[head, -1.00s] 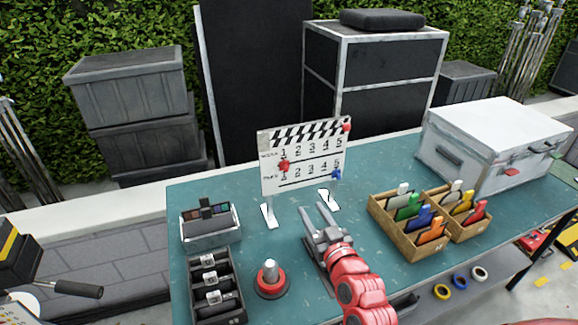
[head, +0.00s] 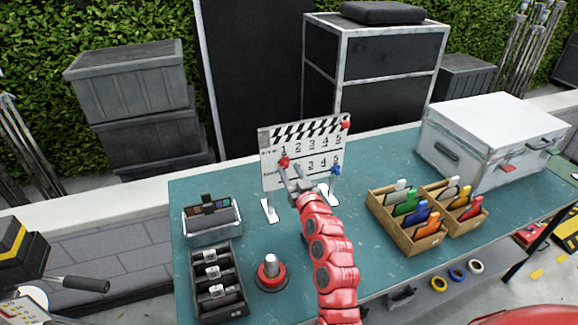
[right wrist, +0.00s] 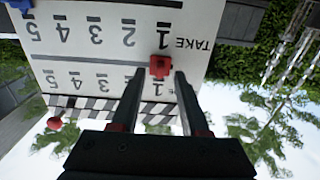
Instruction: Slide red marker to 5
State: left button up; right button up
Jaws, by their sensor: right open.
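A white clapperboard (head: 308,172) stands upright on the teal table, with two rows numbered 1 to 5; it shows upside down in the right wrist view (right wrist: 100,45). The red marker (head: 284,161) sits at 1 on the upper row's track; it also shows in the right wrist view (right wrist: 160,67). A blue marker (head: 336,170) is at 5 on the lower row. My right gripper (head: 288,172) is open at the board, and in the right wrist view its fingers (right wrist: 157,74) lie on either side of the red marker. Contact cannot be told. My left gripper is out of view.
A red knob (head: 346,125) is on the board's top right corner. A red-based post (head: 271,275), a black tray (head: 218,290) and a grey bin (head: 212,222) stand at left. Wooden boxes (head: 418,249) of coloured clips and a white case (head: 480,155) stand at right.

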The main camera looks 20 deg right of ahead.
jog(key=shift+w+r, duration=0.15)
jog(key=shift+w, duration=0.6)
grip_shut()
dwell(1.0)
